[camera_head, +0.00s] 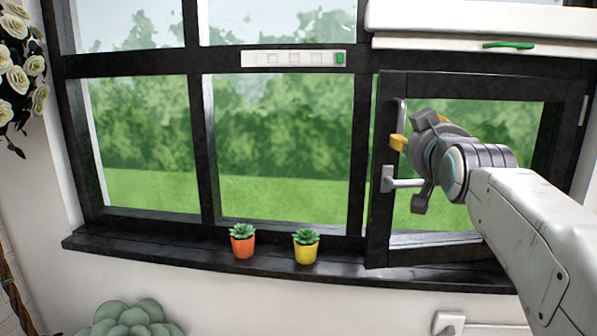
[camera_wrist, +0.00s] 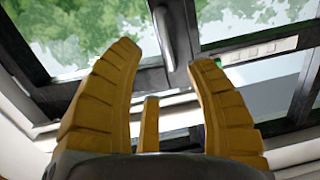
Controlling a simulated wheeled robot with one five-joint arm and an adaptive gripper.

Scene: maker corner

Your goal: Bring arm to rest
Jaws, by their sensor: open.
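My gripper (camera_head: 399,143) is at the end of my arm, raised in front of the right window sash (camera_head: 383,215) in the head view. Its yellow fingers point left, near the sash's left edge. In the wrist view my gripper (camera_wrist: 160,65) is open, with its yellow fingers spread and nothing between them. A grey window handle (camera_head: 402,183) shows just below the gripper in the head view. A dark upright bar (camera_wrist: 165,40) shows beyond the fingertips in the wrist view; whether anything touches it I cannot tell.
An orange pot (camera_head: 243,246) and a yellow pot (camera_head: 306,251) with succulents stand on the dark sill (camera_head: 160,250). A white strip with a green switch (camera_head: 293,58) is on the frame above. White roses (camera_head: 18,75) hang at left; a large succulent (camera_head: 130,318) is below.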

